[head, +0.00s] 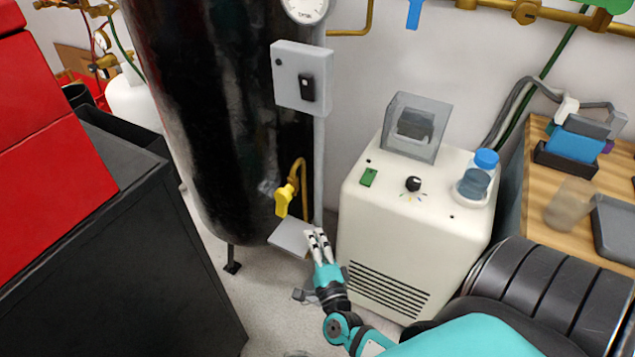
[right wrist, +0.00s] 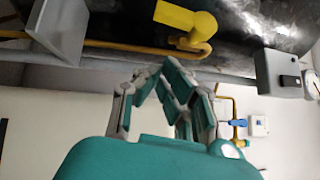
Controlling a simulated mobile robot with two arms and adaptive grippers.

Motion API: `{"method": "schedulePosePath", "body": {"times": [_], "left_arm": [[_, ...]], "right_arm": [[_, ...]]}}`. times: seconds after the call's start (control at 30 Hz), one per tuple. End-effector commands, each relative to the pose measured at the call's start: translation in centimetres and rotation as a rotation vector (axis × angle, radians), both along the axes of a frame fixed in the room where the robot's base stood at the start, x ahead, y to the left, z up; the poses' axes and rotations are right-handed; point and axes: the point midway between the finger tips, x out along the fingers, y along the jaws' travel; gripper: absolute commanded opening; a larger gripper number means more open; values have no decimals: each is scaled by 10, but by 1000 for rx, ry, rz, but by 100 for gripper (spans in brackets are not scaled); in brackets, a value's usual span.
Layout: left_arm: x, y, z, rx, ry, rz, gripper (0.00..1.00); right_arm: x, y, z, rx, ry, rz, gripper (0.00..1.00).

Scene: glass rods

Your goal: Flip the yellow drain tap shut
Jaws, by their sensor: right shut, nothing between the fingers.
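The yellow drain tap (head: 284,198) sits at the end of a bent brass pipe (head: 299,172) low on the tall black tank (head: 205,120). In the right wrist view the tap (right wrist: 188,18) is at the top, on its brass pipe (right wrist: 140,47). My right gripper (head: 317,238) is below and to the right of the tap, apart from it. In the right wrist view its fingers (right wrist: 168,72) are together with nothing held. My left gripper is out of view.
A grey plate (head: 290,237) is just left of the right gripper, below the tap. A grey switch box (head: 302,77) is above the tap. A cream machine (head: 408,230) stands to the right, and a black cabinet (head: 120,240) with red drawers (head: 50,130) to the left.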

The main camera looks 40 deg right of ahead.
Motion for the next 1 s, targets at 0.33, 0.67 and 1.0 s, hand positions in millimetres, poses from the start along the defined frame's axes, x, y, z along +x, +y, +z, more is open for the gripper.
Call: {"method": "schedulePosePath", "body": {"times": [0.33, 0.67, 1.0], "left_arm": [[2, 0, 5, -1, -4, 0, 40], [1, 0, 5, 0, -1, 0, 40], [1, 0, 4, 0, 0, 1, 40]], "right_arm": [[59, -5, 8, 0, 1, 0, 0], [71, 0, 9, -2, 4, 0, 0], [71, 1, 9, -1, 0, 0, 0]]}}
